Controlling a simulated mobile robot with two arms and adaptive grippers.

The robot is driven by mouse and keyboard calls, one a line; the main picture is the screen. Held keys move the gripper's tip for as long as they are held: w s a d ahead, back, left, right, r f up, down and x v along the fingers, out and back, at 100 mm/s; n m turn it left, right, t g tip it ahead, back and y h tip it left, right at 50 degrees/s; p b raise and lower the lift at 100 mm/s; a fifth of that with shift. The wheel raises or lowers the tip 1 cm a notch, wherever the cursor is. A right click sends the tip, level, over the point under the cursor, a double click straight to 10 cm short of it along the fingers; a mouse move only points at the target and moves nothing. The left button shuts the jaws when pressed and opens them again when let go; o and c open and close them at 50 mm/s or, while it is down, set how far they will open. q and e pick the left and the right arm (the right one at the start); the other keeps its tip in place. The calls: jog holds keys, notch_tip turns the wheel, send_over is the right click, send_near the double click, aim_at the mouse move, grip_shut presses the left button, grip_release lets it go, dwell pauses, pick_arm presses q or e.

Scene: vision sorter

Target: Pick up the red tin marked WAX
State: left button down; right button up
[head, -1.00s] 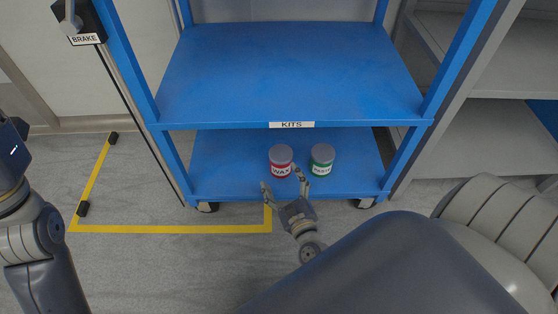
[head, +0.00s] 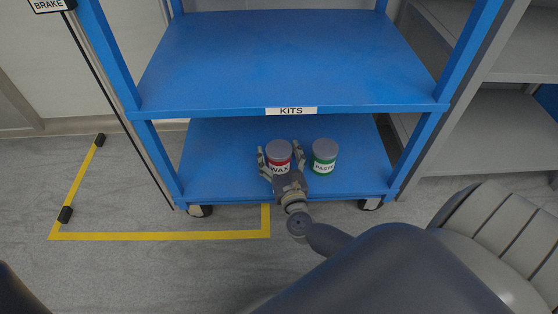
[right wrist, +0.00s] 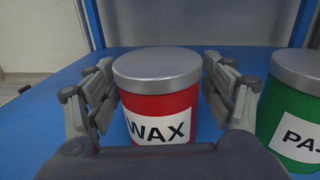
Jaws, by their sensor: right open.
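The red tin marked WAX (head: 279,153) has a grey lid and stands upright on the lower blue shelf of the cart. It fills the middle of the right wrist view (right wrist: 158,95). My right gripper (head: 281,160) is open, with one finger on each side of the tin. In the right wrist view a small gap shows between the tin and each finger, and its lower part is hidden by the gripper. My left gripper is not in view; only a dark part of my left arm shows at the lower left corner.
A green tin (head: 324,157) with a grey lid stands just right of the red tin, close to my right finger. The upper shelf (head: 290,60), labelled KITS, is empty and lies above and behind. Blue posts flank the cart. The lower shelf (head: 215,165) is clear to the left.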

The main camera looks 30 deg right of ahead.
jog(key=shift+b+x, duration=0.6)
jog(key=shift+x, duration=1.25)
jog(key=c, duration=1.4)
jog(key=shift+c, duration=0.7)
